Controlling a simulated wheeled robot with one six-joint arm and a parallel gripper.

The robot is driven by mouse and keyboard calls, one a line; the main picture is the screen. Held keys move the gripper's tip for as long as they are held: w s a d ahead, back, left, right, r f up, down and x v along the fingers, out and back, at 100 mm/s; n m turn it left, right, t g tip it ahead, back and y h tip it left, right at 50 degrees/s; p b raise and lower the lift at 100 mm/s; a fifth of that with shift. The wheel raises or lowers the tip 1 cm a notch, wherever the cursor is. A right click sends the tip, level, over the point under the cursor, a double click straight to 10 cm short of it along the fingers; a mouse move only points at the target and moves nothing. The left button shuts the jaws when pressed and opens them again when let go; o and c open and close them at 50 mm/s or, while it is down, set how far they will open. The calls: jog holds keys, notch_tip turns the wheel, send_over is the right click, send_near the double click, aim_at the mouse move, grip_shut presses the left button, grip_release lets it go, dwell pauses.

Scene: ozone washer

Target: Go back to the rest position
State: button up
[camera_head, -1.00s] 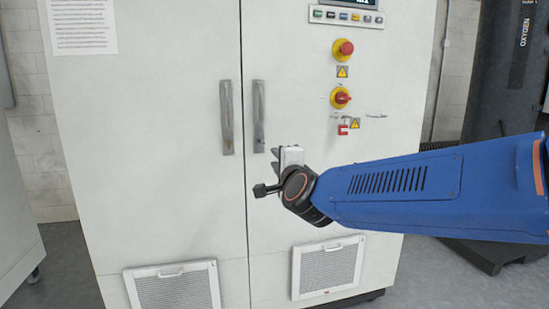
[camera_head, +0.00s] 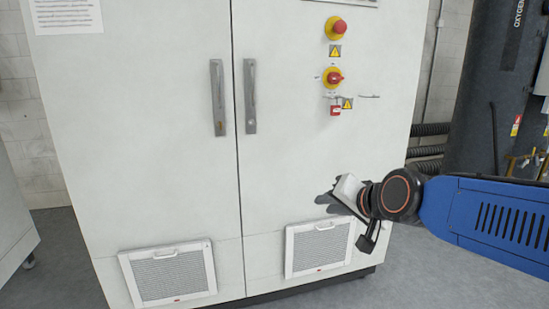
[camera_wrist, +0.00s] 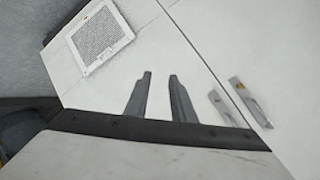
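My gripper (camera_head: 328,192) is at the end of my blue arm, in front of the lower right door of the white cabinet. In the head view it is low and right of the door handles, tilted, and its small dark fingers point left. In the wrist view the two fingers of my gripper (camera_wrist: 160,76) stand apart with a clear gap and nothing between them. The gripper appears clear of the cabinet, though the exact distance is hard to tell.
The white cabinet (camera_head: 150,180) has two grey handles, the left (camera_head: 217,98) and right (camera_head: 250,96), and both doors look closed. A red button (camera_head: 338,28) and a red rotary switch (camera_head: 333,77) sit on the right door. Vent grilles (camera_head: 318,248) are below. Dark equipment (camera_head: 500,90) stands at right.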

jog(key=s+d+f+n+g+h, duration=0.2)
jog(key=s+d+f+g, duration=0.1)
jog(key=s+d+f, duration=0.4)
jog(key=s+d+f+n+g+h, duration=0.2)
jog(key=s+d+f, duration=0.5)
jog(key=s, duration=0.7)
jog(key=shift+s+d+n+g+h, duration=0.35)
jog(key=shift+d+g, duration=0.25)
jog(key=shift+d, duration=0.2)
jog(key=shift+w, duration=0.15)
